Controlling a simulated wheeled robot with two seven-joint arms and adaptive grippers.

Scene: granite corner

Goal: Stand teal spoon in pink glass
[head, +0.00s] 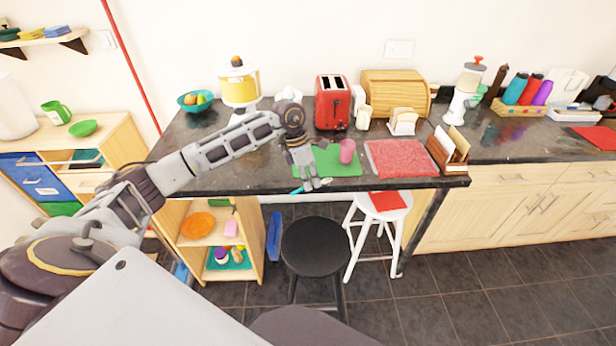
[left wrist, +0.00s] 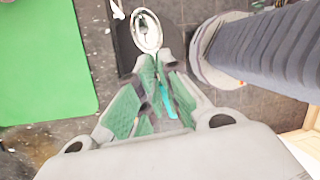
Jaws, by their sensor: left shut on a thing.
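My left gripper (head: 311,182) is shut on the teal spoon (head: 297,190) near the front edge of the counter. In the left wrist view the fingers (left wrist: 160,68) close around the spoon's teal handle (left wrist: 165,103), and its silvery bowl (left wrist: 147,32) sticks out past the fingertips. The spoon looks roughly level in the head view. The pink glass (head: 347,151) stands upright on the green mat (head: 335,164), to the right of and behind the gripper. The spoon is apart from the glass. My right gripper is not in view.
A red toaster (head: 332,103) stands behind the glass. A red mat (head: 400,158) and a wooden letter rack (head: 448,150) lie to the right. A black stool (head: 316,246) and a white stool (head: 383,207) stand in front of the counter. The dark counter left of the mat looks clear.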

